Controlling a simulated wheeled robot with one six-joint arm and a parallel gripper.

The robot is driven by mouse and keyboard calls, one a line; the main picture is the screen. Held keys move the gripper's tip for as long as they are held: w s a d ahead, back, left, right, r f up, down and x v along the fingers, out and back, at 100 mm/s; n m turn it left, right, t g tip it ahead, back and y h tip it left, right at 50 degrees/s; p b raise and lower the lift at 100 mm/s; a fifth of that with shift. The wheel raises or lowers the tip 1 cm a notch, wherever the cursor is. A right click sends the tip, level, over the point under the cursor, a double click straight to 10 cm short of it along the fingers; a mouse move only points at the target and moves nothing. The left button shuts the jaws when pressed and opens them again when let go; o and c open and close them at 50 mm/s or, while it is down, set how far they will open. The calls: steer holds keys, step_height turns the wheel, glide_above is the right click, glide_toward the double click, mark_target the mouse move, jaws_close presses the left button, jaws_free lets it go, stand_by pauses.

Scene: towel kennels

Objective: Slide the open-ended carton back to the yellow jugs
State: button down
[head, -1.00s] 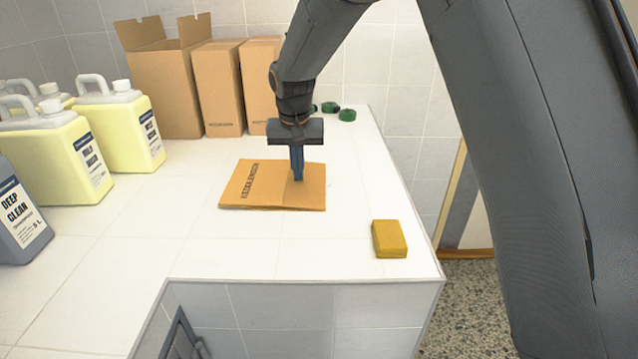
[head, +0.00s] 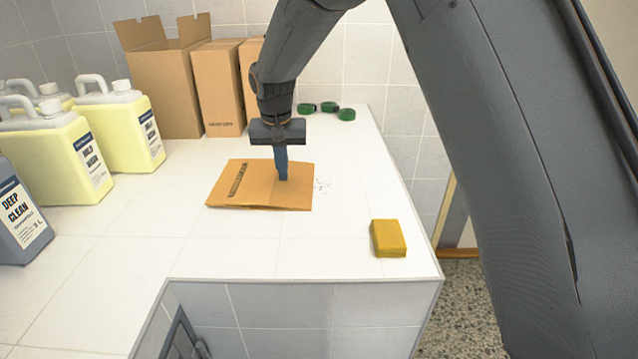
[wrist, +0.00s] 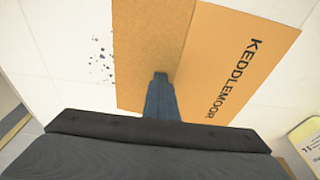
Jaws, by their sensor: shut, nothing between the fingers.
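A low, flat brown carton (head: 225,185) lies on the white tiled counter, printed KEDDLEMOOR in the wrist view (wrist: 225,65). My gripper (head: 282,176) points down with its fingers together and empty. The fingertips (wrist: 161,76) are at the carton's plainer right-hand part in the head view; whether they press on top or reach into an opening is hard to tell. Yellow jugs with white caps, a front one (head: 48,165) and one behind it (head: 120,130), stand to the carton's left, with clear counter between.
A tall carton with raised flaps (head: 165,90) and closed cartons (head: 218,90) stand against the back wall. A grey jug (head: 18,220) is at far left. A yellow sponge (head: 388,238) lies near the right edge. Green rolls (head: 346,114) sit behind. Dark specks (head: 322,185) lie right of the carton.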

mark_target(263, 178)
steer(key=shift+s+a+f, duration=0.1)
steer(key=shift+a, duration=1.2)
steer(key=shift+a, duration=0.1)
steer(key=shift+a, duration=1.4)
steer(key=shift+r, duration=0.25)
steer(key=w+p+v, duration=0.1)
steer(key=p+v, duration=0.3)
steer(key=v, duration=0.3)
steer(key=shift+w+r+p, duration=0.35)
steer(key=shift+r, duration=0.2)
